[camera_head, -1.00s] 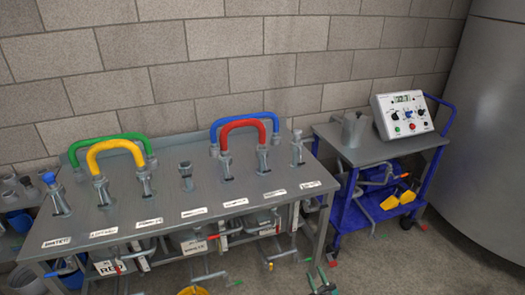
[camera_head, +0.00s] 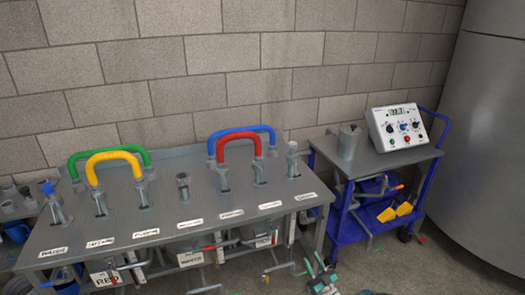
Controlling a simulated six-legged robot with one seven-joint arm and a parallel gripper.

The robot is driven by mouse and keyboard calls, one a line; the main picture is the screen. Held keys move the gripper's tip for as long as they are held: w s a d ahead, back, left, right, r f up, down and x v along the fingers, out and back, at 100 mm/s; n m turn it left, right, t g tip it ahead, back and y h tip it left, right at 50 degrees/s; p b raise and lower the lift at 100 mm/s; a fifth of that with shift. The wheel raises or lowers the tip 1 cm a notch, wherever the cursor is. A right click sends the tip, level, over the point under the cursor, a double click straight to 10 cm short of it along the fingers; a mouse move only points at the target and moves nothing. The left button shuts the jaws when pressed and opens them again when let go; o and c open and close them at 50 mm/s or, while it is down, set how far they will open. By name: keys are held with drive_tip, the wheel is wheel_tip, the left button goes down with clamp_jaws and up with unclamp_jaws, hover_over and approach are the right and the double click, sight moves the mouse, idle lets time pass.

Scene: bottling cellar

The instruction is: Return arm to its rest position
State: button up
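My gripper (camera_head: 315,264) shows small at the bottom edge, right of the middle, in front of the manifold table's right end.
The grey manifold table (camera_head: 120,226) carries a green hose (camera_head: 108,155), yellow hose (camera_head: 112,154), blue hose (camera_head: 240,130) and red hose (camera_head: 240,138). A blue cart (camera_head: 352,230) holds a metal jug (camera_head: 349,142) and control box (camera_head: 402,127). A large tank (camera_head: 485,150) stands right.

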drive_tip(key=w+a+r+g+h, duration=0.1)
drive_tip(key=w+r+g+h, duration=0.1)
drive_tip(key=w+r, duration=0.65)
drive_tip(key=w+a+r+g+h, duration=0.1)
drive_tip(key=w+r+g+h, duration=0.3)
drive_tip(key=r, duration=0.8)
drive_tip(key=s+r+m+h, duration=0.1)
drive_tip(key=s+r+h, duration=0.15)
drive_tip(key=r, duration=0.65)
drive_tip(key=s+r+m+h, duration=0.1)
drive_tip(key=s+r+h, duration=0.15)
drive_tip(key=r, duration=0.65)
drive_tip(key=s+r+m+g+h, duration=0.2)
drive_tip(key=s+r, duration=0.3)
drive_tip(key=s, duration=0.6)
drive_tip(key=s+r+m+g+h, duration=0.1)
drive_tip(key=s+r+g, duration=0.3)
drive_tip(key=s, duration=0.6)
drive_tip(key=s+a+f+m+g, duration=0.1)
drive_tip(key=s+a+m+g, duration=0.1)
drive_tip(key=s, duration=2.4)
drive_tip(key=shift+s+a+f+g+y, duration=0.15)
drive_tip(key=shift+s+f+g+y, duration=0.2)
drive_tip(key=shift+g, duration=0.35)
